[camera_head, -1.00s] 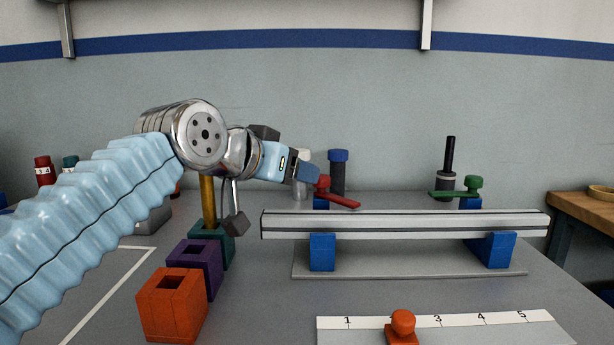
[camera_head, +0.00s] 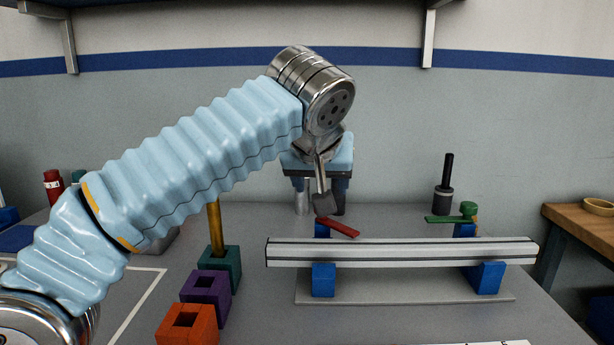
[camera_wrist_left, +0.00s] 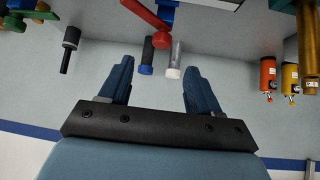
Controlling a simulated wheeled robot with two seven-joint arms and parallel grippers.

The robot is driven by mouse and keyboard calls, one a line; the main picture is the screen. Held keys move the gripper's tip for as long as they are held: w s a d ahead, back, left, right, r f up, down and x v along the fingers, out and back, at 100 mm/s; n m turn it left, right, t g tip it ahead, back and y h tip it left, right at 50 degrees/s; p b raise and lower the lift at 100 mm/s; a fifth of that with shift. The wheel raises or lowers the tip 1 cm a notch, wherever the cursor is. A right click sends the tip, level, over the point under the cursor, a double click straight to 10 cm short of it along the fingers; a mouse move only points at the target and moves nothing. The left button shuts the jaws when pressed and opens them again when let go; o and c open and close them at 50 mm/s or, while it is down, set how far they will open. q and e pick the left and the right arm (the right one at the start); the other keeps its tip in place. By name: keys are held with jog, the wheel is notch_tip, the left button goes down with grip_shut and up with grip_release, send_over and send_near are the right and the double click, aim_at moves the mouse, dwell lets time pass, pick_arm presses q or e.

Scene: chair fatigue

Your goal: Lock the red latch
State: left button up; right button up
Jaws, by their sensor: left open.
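The red latch (camera_head: 340,228) is a flat lever above the left blue support, behind the metal beam (camera_head: 400,252); its pivot end is hidden in the head view. In the left wrist view the red latch (camera_wrist_left: 143,14) shows its lever and round knob, just beyond the gap between the fingers. My left gripper (camera_head: 320,187) is above and behind the latch, partly hidden by my own wrist. In the left wrist view the left gripper (camera_wrist_left: 160,70) is open and empty, with no visible contact with the latch. My right gripper is not in view.
A green latch (camera_head: 452,218) sits over the right blue support (camera_head: 485,277). Dark and clear cylinders stand near my left gripper, including a clear one (camera_wrist_left: 174,60). A black-handled tool (camera_head: 445,190) stands behind the green latch. Orange, purple and teal blocks line the left.

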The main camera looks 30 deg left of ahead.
pick_arm(q)
jog(key=shift+n+y, duration=0.5)
jog(key=shift+n, duration=0.1)
jog(key=x, duration=1.2)
jog(key=shift+w+f, duration=0.15)
jog(key=shift+w, duration=0.35)
jog(key=shift+c, duration=0.4)
grip_shut()
